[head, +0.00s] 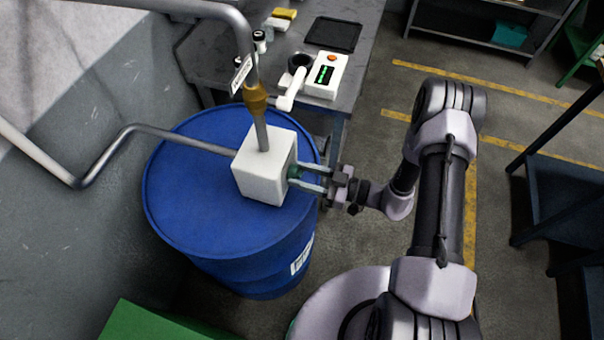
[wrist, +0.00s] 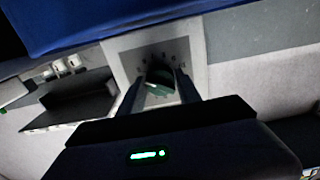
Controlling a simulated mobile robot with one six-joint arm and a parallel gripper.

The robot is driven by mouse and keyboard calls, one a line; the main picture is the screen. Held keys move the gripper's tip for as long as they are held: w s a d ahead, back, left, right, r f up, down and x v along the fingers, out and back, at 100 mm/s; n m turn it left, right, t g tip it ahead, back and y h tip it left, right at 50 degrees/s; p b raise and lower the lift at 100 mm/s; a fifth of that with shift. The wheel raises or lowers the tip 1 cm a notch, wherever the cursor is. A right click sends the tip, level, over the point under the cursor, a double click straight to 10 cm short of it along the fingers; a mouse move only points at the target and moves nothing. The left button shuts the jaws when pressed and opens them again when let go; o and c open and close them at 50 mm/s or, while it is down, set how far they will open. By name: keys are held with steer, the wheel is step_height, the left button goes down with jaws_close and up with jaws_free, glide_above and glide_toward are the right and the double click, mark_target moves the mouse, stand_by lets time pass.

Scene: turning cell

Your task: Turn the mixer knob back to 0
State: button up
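The mixer knob is a small green knob (head: 294,172) on the right face of a white box (head: 265,178). In the wrist view the green knob (wrist: 160,78) sits on a pale square panel (wrist: 125,45) with small dark marks around its upper side. The marks are too small to read, and the knob's exact setting cannot be told. My gripper (head: 306,177) reaches in from the right with its fingers apart. In the wrist view my gripper (wrist: 160,82) has one finger on each side of the knob, and I see no clear grip on it.
The white box stands above a blue drum (head: 190,220), with a metal pipe (head: 245,40) rising from it. A grey bench (head: 215,50) behind holds a white device (head: 325,76) with a green display and a dark tray (head: 333,34). Open floor with yellow lines lies to the right.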

jaws_close()
steer(key=shift+n, duration=0.3)
steer(key=n, duration=0.5)
steer(key=shift+n, duration=0.3)
steer(key=n+b, duration=0.1)
steer(key=n, duration=0.5)
steer(key=shift+w, duration=0.1)
steer(key=n+b, duration=0.1)
steer(key=n, duration=0.5)
steer(key=shift+n, duration=0.3)
steer(key=n+b, duration=0.1)
steer(key=n, duration=0.4)
steer(key=shift+r+n, duration=0.1)
steer(key=shift+n, duration=0.6)
